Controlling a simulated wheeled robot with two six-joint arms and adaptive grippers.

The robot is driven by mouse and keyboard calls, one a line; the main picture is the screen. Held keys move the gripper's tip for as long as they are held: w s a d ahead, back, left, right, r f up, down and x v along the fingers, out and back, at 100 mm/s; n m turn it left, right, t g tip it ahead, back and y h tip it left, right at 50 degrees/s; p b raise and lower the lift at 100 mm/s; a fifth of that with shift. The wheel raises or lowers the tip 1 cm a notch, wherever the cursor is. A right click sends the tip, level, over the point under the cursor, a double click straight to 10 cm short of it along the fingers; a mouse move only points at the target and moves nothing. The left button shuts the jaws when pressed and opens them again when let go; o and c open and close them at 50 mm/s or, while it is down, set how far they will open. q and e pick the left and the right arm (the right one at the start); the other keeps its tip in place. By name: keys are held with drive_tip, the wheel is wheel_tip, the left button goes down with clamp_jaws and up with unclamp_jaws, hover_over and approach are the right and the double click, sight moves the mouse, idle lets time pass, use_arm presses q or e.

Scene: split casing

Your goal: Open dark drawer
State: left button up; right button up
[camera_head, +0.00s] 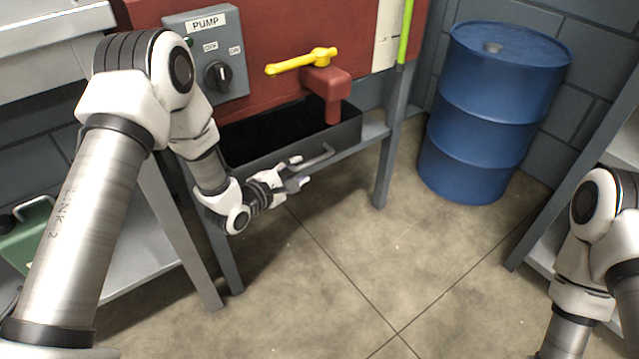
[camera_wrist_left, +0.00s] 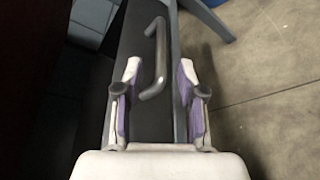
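The dark drawer (camera_head: 350,133) sits under the red pump housing, with its black inside showing from above. Its grey bar handle (camera_head: 320,158) is on the front face; in the left wrist view the handle (camera_wrist_left: 161,62) stands out from the dark front (camera_wrist_left: 150,122). My left gripper (camera_head: 300,172) is open at the drawer front, close to the handle. In the left wrist view its fingers (camera_wrist_left: 160,78) are on either side of the handle's lower part, apart from it. I cannot tell how deep the handle sits between them. My right gripper is out of view.
A yellow lever (camera_head: 300,62) and red spout (camera_head: 330,90) are above the drawer. A pump switch box (camera_head: 208,55) is at left. A grey frame leg (camera_head: 388,150) stands right of the drawer, then a blue barrel (camera_head: 490,110). The floor in front is clear.

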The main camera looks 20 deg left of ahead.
sight(311, 163)
use_arm(q)
drive_tip(key=shift+w+f, duration=0.15)
drive_tip(key=shift+f, duration=0.05)
drive_tip(key=b+x, duration=0.3)
drive_tip(key=x, duration=0.3)
drive_tip(key=shift+w+d+f, duration=0.15)
drive_tip(key=shift+w+d, duration=0.05)
drive_tip(key=shift+w, duration=0.15)
drive_tip(key=shift+w+d, duration=0.1)
drive_tip(key=shift+w, duration=0.3)
drive_tip(key=shift+c, duration=0.2)
clamp_jaws()
